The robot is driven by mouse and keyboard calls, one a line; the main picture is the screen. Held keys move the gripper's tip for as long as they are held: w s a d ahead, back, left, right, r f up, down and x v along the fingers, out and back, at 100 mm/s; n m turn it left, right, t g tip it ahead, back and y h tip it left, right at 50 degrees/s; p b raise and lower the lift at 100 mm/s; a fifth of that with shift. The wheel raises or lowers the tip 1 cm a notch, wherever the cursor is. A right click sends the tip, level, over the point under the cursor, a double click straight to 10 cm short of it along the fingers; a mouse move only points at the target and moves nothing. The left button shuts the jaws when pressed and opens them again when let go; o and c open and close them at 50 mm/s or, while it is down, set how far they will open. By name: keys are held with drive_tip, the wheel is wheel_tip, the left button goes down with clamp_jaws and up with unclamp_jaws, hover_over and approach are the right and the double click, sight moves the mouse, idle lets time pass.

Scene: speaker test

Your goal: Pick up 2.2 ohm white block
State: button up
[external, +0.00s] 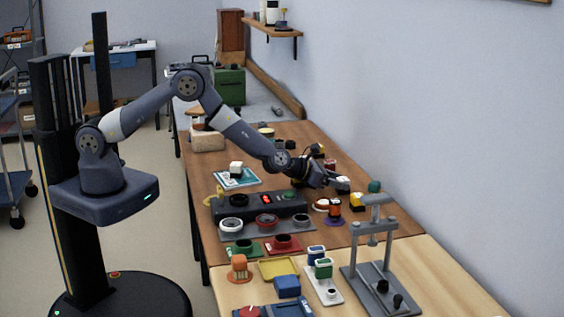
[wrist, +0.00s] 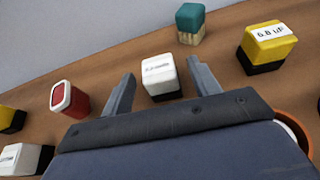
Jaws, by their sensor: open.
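The white block (wrist: 160,85) has a dark base and a small label on top that is too blurred to read surely. It stands on the wooden table between the two fingers of my gripper (wrist: 161,68) in the wrist view. The fingers are open, one on each side, with a gap on both sides of the block. In the external view my gripper (external: 330,181) is low over the far right of the brown table, and the white block (external: 342,185) shows at its fingertips.
A yellow block (wrist: 266,45) labelled 6.8 uF stands to the right and a teal block (wrist: 190,22) behind. A red block (wrist: 70,98) and another white block (wrist: 22,159) lie left. A grey stand (external: 383,270) is at the front right. The wall (external: 420,130) runs along the right.

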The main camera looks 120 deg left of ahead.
drive_tip(key=shift+w+a+f, duration=0.25)
drive_tip(key=shift+w+a, duration=0.15)
drive_tip(key=shift+w, duration=0.05)
drive_tip(key=shift+c, duration=0.6)
drive_tip(key=c, duration=0.9)
